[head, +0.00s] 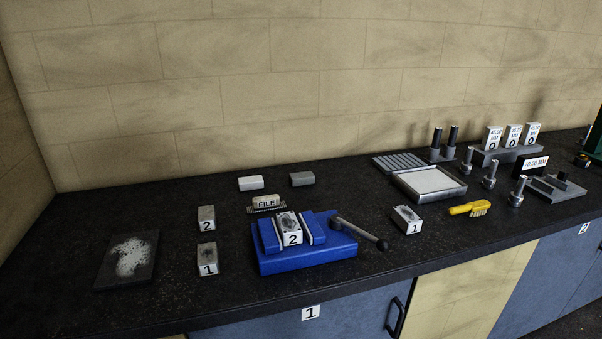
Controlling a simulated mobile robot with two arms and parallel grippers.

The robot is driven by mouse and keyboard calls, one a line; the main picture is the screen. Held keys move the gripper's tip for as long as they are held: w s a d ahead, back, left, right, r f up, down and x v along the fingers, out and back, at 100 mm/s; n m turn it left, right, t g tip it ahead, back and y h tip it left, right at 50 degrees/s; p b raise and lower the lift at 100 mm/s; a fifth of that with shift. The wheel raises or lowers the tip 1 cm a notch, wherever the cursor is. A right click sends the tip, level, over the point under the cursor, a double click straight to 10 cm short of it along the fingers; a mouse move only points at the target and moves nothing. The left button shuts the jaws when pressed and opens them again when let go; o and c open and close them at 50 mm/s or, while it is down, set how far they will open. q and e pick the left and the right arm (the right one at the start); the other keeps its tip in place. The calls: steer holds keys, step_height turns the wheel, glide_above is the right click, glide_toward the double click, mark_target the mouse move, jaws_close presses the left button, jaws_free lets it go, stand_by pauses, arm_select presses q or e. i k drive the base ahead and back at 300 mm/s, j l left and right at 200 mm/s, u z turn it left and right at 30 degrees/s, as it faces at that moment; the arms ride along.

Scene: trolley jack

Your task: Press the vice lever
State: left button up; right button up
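A blue vice (305,260) stands on the black worktop near its front edge. A block marked 2 (290,229) sits between the vice's two jaws. The vice lever (358,232) is a grey bar with a dark round knob; it sticks out from the vice's right side and slants down to the right, with the knob at its far end. Neither of my grippers shows in the head view.
Blocks marked 2 (207,218) and 1 (207,259) stand left of the vice. A dark plate (107,278) lies further left. Right of the lever are another block marked 1 (407,219) and a yellow brush (470,208). A file block (266,202) lies behind the vice.

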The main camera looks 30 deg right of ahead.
mark_target(337, 221)
steer(key=l+z, duration=0.1)
steer(key=z, duration=0.35)
steer(key=i+z, duration=0.1)
steer(key=z, duration=0.35)
steer(key=l+z, duration=0.1)
steer(key=z, duration=0.35)
